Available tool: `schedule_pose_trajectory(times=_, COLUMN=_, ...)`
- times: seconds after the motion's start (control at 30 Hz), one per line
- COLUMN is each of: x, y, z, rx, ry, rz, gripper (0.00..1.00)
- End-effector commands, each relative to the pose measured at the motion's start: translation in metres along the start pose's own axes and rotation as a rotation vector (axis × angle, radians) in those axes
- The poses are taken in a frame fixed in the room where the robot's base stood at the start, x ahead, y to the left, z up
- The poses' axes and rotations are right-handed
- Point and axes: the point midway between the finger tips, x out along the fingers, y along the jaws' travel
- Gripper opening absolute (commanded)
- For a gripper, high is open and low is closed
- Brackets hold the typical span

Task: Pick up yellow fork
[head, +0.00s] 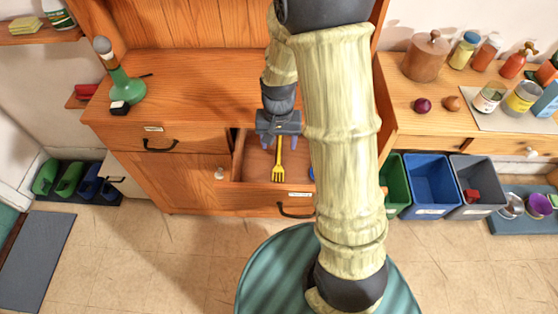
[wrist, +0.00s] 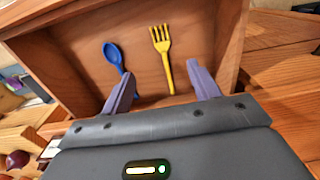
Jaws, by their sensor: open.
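The yellow fork (head: 279,163) lies in an open wooden drawer (head: 240,163), its tines toward the drawer's front in the head view. In the wrist view the yellow fork (wrist: 162,52) lies on the drawer floor, its handle end between my fingertips. My gripper (head: 279,140) is open over the drawer; its two purple fingers (wrist: 160,75) show in the wrist view. The fingers do not visibly grip anything.
A blue spoon (wrist: 114,56) lies in the same drawer beside the fork, partly behind one finger. Drawer walls (wrist: 232,45) stand close around. A green bottle-shaped object (head: 122,85) stands on the cabinet top. Coloured bins (head: 432,185) stand at right.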

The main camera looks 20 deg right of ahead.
Motion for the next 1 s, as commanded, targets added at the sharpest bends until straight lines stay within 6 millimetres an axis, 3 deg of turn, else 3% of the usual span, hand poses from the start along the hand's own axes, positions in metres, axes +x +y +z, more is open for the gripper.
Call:
schedule_pose_trajectory(times=0.1, x=0.024, y=0.001, z=0.001, rx=0.0, ry=-0.006, rz=0.002, gripper=0.61)
schedule_pose_trajectory(times=0.5, x=0.09, y=0.001, z=0.001, rx=0.0, ry=-0.004, rz=0.001, gripper=0.61)
schedule_pose_trajectory(times=0.63, x=0.1, y=0.0, z=0.001, rx=0.0, ry=-0.002, rz=0.001, gripper=0.61)
schedule_pose_trajectory(times=1.0, x=0.102, y=0.0, z=0.001, rx=0.0, ry=-0.001, rz=0.0, gripper=0.61)
